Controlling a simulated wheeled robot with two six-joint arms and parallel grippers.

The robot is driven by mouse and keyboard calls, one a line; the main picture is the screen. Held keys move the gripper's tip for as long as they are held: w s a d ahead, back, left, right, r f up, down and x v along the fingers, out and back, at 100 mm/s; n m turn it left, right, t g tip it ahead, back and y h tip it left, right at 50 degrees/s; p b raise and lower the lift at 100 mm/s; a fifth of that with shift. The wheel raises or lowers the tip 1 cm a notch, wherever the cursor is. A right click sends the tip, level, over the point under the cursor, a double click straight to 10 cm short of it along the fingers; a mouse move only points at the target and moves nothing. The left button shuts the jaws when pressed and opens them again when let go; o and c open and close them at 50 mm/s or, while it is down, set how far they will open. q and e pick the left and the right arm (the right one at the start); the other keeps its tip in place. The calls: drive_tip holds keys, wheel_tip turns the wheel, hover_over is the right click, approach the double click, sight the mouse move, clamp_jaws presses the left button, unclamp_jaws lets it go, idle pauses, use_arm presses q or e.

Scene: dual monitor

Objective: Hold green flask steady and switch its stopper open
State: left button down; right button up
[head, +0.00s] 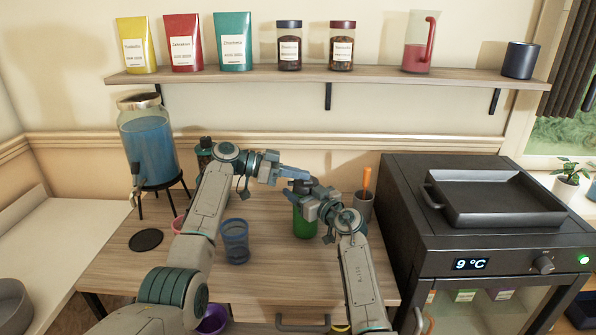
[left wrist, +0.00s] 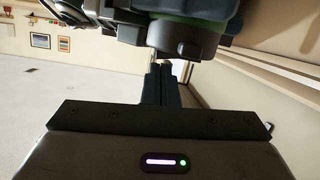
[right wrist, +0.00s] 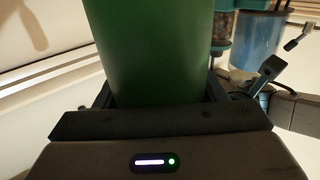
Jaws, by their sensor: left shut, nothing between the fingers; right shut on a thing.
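The green flask (head: 304,222) stands upright on the wooden table, partly hidden by my right gripper. My right gripper (head: 308,206) is shut around its body. In the right wrist view the flask's green side (right wrist: 155,50) fills the space between the fingers. My left gripper (head: 302,176) is shut and empty, close to the flask's top. In the left wrist view its closed fingers (left wrist: 160,85) lie just below a dark rounded part; I cannot tell whether they touch it. The stopper and its state are hidden or unclear in the head view.
A blue cup (head: 235,240) and a black coaster (head: 146,240) are on the table's left half. A drinks dispenser (head: 148,150) stands behind them.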

use_arm(q)
drive_tip(key=shift+f, duration=0.1)
drive_tip(key=shift+s+f, duration=0.2)
drive_tip(key=shift+f, duration=0.25)
drive_tip(key=shift+r, duration=0.45)
drive_tip(key=s+a+r, duration=0.1)
drive_tip(key=a+r, duration=0.5)
drive_tip(key=a, duration=0.3)
drive_tip(key=shift+s+a, duration=0.2)
drive_tip(key=shift+a, duration=0.15)
use_arm(e)
drive_tip(key=o, duration=1.6)
